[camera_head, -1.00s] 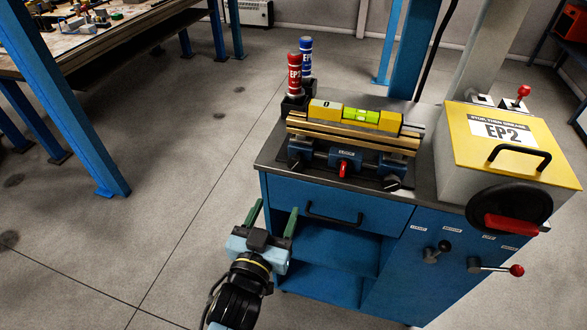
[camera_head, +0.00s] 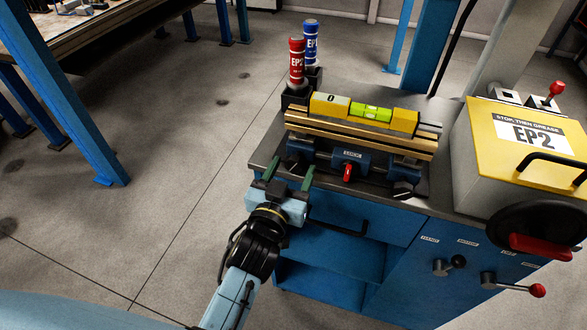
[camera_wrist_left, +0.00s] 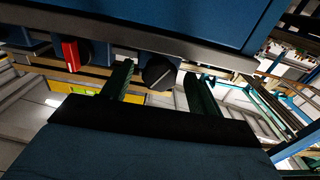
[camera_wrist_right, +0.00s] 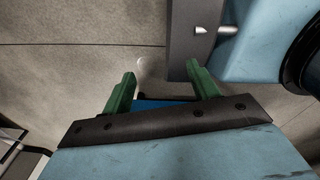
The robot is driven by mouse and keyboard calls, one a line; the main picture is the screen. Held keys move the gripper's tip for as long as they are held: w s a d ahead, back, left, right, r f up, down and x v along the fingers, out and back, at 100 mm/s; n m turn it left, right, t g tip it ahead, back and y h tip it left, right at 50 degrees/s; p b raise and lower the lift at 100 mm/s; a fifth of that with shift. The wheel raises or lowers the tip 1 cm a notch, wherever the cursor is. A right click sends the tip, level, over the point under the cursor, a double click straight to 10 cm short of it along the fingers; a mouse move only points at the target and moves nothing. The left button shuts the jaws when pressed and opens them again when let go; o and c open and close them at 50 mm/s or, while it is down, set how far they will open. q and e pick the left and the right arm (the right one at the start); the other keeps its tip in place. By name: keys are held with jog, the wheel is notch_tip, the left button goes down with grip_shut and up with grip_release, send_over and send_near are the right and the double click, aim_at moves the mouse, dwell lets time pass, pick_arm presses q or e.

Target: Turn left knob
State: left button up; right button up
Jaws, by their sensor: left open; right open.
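The left knob is a round black knob with a pale line (camera_wrist_left: 159,72), on the front of the blue vise-like fixture (camera_head: 349,158). In the left wrist view it shows between and beyond the fingertips. My left gripper (camera_head: 290,170) is open at the bench's front edge, just in front of this knob, which it partly hides in the head view. I cannot tell whether the fingers touch it. A red knob (camera_head: 348,172) is at the fixture's middle and another black knob (camera_head: 402,189) at its right. My right gripper (camera_wrist_right: 162,76) is open and empty above the floor.
A yellow level (camera_head: 365,112) lies on brass-coloured bars on the fixture. Red (camera_head: 296,62) and blue (camera_head: 311,42) tubes stand behind left. A yellow-lidded EP2 box (camera_head: 520,130) and black handwheel (camera_head: 535,230) are right. The drawer handle (camera_head: 340,226) sticks out below.

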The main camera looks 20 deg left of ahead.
jog(key=shift+s, duration=0.1)
pick_arm(q)
jog(key=shift+c, duration=0.9)
jog(key=c, duration=0.8)
jog(key=shift+r+m+p, duration=0.1)
jog(key=shift+m+p, duration=0.4)
jog(key=shift+m, duration=0.1)
jog(key=shift+m+p, duration=0.5)
jog(key=shift+m, duration=0.9)
jog(key=o, duration=0.9)
jog(key=shift+o, duration=0.4)
pick_arm(e)
jog(key=shift+a+r, duration=1)
jog(key=shift+r, duration=0.1)
